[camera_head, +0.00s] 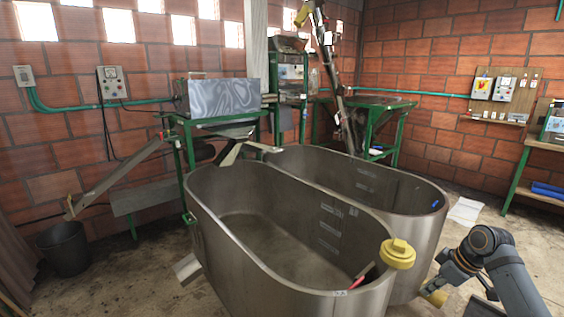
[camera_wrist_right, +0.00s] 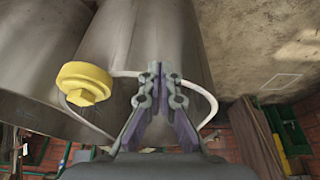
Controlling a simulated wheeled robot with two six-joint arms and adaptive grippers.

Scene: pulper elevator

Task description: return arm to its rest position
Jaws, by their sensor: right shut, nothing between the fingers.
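My right arm (camera_head: 487,262) is bent at the lower right of the head view, outside the near steel tank and apart from its rim. My right gripper (camera_wrist_right: 157,70) shows clearly in the wrist view, its dark fingers meeting at the tips with nothing between them. A yellow cap (camera_wrist_right: 85,83) is left of the fingers in that view, and a pale curved hoop passes around or behind them; I cannot tell whether they touch. My left arm and gripper are not in view.
The near steel tank (camera_head: 262,265) and the far tank (camera_head: 425,220) fill the middle. A yellow cap (camera_head: 397,253) stands at the near tank's right rim. A workbench (camera_head: 538,143) is at the right wall. Some floor is clear between tanks and bench, with a white sheet (camera_head: 466,211).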

